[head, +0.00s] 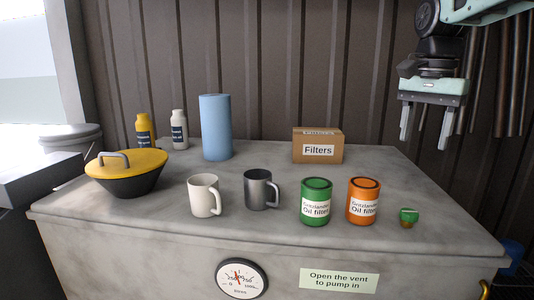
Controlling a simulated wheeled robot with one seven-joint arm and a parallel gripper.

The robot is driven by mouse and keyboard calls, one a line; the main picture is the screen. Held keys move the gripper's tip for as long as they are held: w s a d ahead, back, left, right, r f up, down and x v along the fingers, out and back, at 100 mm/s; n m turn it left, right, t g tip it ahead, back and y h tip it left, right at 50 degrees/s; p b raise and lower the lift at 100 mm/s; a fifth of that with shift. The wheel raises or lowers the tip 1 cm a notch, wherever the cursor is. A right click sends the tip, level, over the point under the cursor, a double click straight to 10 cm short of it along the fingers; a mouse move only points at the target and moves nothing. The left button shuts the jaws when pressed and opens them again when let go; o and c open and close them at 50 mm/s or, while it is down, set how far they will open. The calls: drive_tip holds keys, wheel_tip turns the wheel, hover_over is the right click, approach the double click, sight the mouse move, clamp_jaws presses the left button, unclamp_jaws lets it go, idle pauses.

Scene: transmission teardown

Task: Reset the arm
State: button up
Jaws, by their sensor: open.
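My gripper (426,128) hangs at the upper right of the head view, fingers pointing down. Its two pale fingers are apart and nothing is between them. It is raised above the right back part of the grey bench top (265,180) and touches nothing that I can see. My arm runs out of view at the top right corner.
On the bench stand a yellow-lidded black bowl (127,174), yellow bottle (143,128), white bottle (179,130), blue cylinder (216,128), Filters box (318,147), white mug (204,196), grey mug (259,190), green can (315,203), orange can (362,202) and small green-topped piece (408,217).

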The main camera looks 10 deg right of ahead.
drive_tip(key=s+a+f+n, duration=0.4)
drive_tip(key=a+f+n, duration=0.15)
drive_tip(key=a, duration=0.25)
drive_tip(key=s+a+f+n, duration=0.4)
drive_tip(key=a+f, duration=0.2)
drive_tip(key=a, duration=0.3)
drive_tip(key=s+a+f+n, duration=0.3)
drive_tip(key=s+f+n, duration=0.2)
drive_tip(key=s, duration=0.3)
drive_tip(key=s+a+f+n+b, duration=0.1)
drive_tip(key=s+a+f+n, duration=0.2)
drive_tip(key=s+f+n, duration=0.2)
drive_tip(key=s+f, duration=0.1)
drive_tip(key=s, duration=0.2)
drive_tip(key=shift+s+a+f+y, duration=0.2)
drive_tip(key=shift+s+a+y, duration=0.1)
drive_tip(key=shift+s+a, duration=0.1)
